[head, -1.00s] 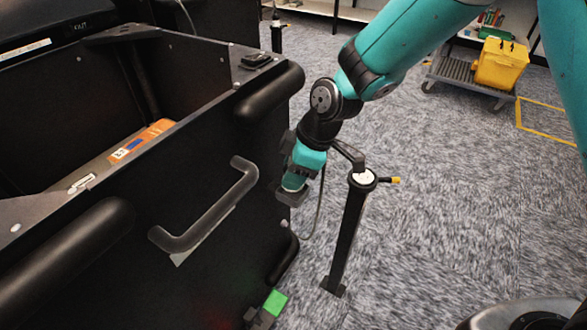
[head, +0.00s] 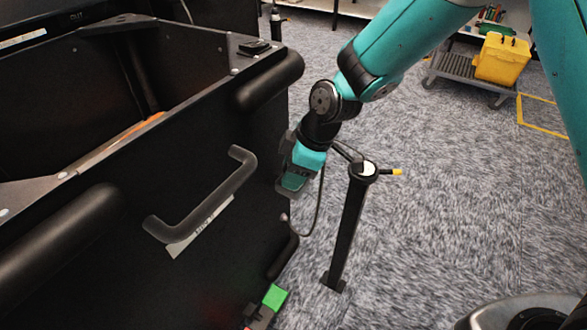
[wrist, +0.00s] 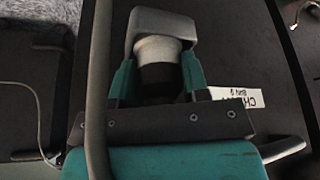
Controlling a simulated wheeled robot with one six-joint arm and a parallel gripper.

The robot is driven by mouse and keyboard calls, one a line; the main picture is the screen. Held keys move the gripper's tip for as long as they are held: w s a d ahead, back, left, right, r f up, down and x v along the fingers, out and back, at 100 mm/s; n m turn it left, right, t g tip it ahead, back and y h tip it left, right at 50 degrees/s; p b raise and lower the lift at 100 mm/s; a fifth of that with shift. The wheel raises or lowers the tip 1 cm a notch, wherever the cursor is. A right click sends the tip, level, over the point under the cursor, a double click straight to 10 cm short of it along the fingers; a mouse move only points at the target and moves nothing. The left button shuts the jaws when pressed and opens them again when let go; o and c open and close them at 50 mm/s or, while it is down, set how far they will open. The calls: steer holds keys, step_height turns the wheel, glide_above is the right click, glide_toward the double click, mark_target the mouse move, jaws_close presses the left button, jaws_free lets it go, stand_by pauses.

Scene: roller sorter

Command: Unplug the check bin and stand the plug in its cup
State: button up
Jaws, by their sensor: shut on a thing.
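My gripper (wrist: 158,82) is shut on the plug (wrist: 159,50), which has a pale ring and a dark body between the teal fingers. A grey hood-like piece (wrist: 163,20) caps its far end; I cannot tell whether the plug is seated in a socket. The check bin (head: 110,215) is the big black box at the left in the head view, and its white label (wrist: 242,98) shows in the wrist view. In the head view my gripper (head: 292,182) is at the bin's right edge, hiding the plug. I cannot make out the cup for certain.
A black post (head: 348,225) with a pale top and yellow tip stands close right of my gripper. A dark cable (head: 319,205) hangs between them. A bin handle (head: 205,200) juts out. A cart (head: 465,78) with a yellow bucket (head: 502,60) stands behind. Carpet at right is clear.

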steer(key=o, duration=1.2)
steer(key=shift+s+f, duration=0.1)
steer(key=shift+f, duration=0.3)
steer(key=shift+d, duration=0.1)
steer(key=shift+s, duration=0.1)
steer(key=w+p+v, duration=0.1)
steer(key=p+v, duration=0.2)
steer(key=v, duration=1.5)
steer(key=shift+s+a+r, duration=0.2)
steer(key=s+d+r+m+p, duration=0.1)
steer(key=s+d+r+m, duration=0.15)
steer(key=s, duration=0.45)
steer(key=s+d+r+m, duration=0.1)
steer(key=s+r+m, duration=0.1)
steer(key=s+m, duration=0.35)
steer(key=s+d+r+m+p, duration=0.1)
steer(key=s+d+r+m, duration=0.1)
steer(key=s, duration=0.6)
step_height(320, 180, up, 17)
steer(key=p, duration=1.6)
steer(key=shift+w+a+g+p, duration=0.2)
steer(key=shift+g+p, duration=0.1)
steer(key=shift+p, duration=0.1)
